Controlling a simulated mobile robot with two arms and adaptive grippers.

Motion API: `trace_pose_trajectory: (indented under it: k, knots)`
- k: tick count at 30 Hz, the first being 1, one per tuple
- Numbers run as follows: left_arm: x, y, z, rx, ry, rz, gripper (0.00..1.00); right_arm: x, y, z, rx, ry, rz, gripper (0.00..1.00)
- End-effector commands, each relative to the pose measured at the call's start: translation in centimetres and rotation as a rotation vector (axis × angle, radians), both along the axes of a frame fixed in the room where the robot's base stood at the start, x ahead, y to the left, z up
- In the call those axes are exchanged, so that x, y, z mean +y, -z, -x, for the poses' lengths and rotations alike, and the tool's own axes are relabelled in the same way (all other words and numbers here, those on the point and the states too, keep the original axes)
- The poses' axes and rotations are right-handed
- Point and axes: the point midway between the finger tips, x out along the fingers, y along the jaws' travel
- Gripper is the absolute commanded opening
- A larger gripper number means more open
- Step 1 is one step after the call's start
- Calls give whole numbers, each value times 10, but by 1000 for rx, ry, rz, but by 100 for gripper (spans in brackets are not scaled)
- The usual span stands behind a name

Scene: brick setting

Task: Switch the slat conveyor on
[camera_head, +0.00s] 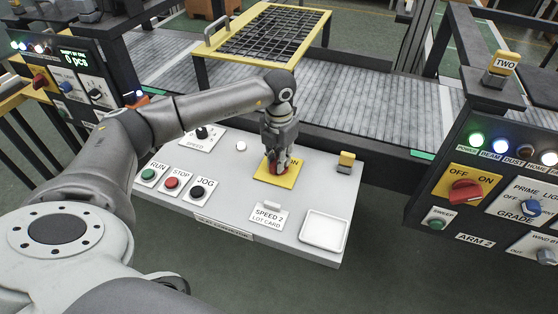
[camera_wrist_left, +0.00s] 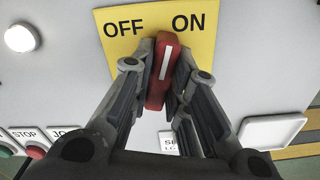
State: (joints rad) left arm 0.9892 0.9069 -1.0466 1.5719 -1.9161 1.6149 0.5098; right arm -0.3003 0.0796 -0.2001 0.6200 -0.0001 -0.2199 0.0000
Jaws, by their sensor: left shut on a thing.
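A yellow plate (camera_head: 268,179) marked OFF and ON is set on the light grey control panel (camera_head: 220,215). It also shows in the left wrist view (camera_wrist_left: 208,48). Its red rotary knob (camera_wrist_left: 158,85) has a white line pointing up between the words, leaning slightly towards ON. My left gripper (camera_head: 279,166) is shut on this knob, one finger on each side. It hides most of the knob in the head view. The slat conveyor (camera_head: 345,98), with grey slats, runs behind the panel. I cannot tell whether it moves. My right gripper is not in view.
A white dome (camera_head: 241,146) sits up-left, a white tray (camera_head: 323,231) lower right. A second panel with another red switch (camera_head: 466,191) stands at right.

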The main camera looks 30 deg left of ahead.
Motion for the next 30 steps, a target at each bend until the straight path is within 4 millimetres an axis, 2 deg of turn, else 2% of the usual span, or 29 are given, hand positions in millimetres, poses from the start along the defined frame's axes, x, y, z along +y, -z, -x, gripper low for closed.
trace_pose_trajectory:
  k: [15, 30]
  knots:
    - [1, 1, 0, -1, 389, -2, 0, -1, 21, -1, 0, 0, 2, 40]
    - [1, -1, -1, -2, 511, -2, 0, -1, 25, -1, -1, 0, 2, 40]
